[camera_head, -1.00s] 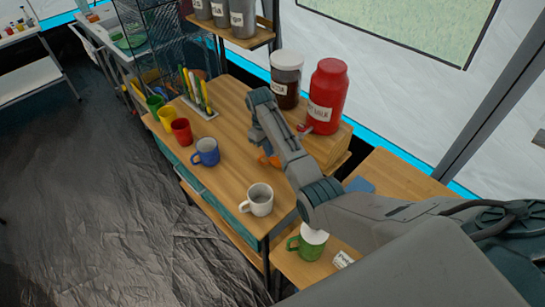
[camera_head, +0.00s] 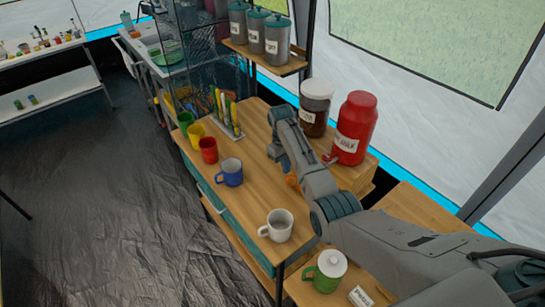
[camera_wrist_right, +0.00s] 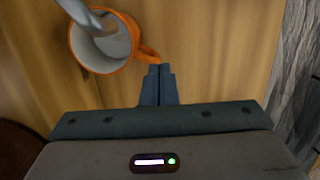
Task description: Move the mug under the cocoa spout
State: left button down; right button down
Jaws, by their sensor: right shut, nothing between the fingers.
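An orange mug (camera_wrist_right: 74,42) stands upright on the wooden counter in the right wrist view. A grey spout-like part (camera_wrist_right: 88,18) reaches over its opening from the top left; I cannot tell which jar it belongs to. My right gripper (camera_wrist_right: 160,70) is shut and empty, its tips close to the mug's handle. In the head view only a bit of the orange mug (camera_head: 291,180) shows beside my right arm. Behind the arm stand a jar with dark brown contents (camera_head: 315,108) and a red jar labelled as milk (camera_head: 356,128). My left gripper is not in view.
A white mug (camera_head: 280,226), a blue mug (camera_head: 230,173), a red mug (camera_head: 208,150), and yellow and green ones line the counter's front side. A lidded green mug (camera_head: 326,271) stands on the lower surface. A utensil rack (camera_head: 228,115) is farther back.

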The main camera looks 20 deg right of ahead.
jog(key=w+a+b, duration=0.3)
jog(key=w+b, duration=0.4)
jog(key=w, duration=0.1)
jog(key=shift+w+b, duration=0.2)
jog(key=shift+b, duration=0.1)
jog(key=shift+f, duration=0.15)
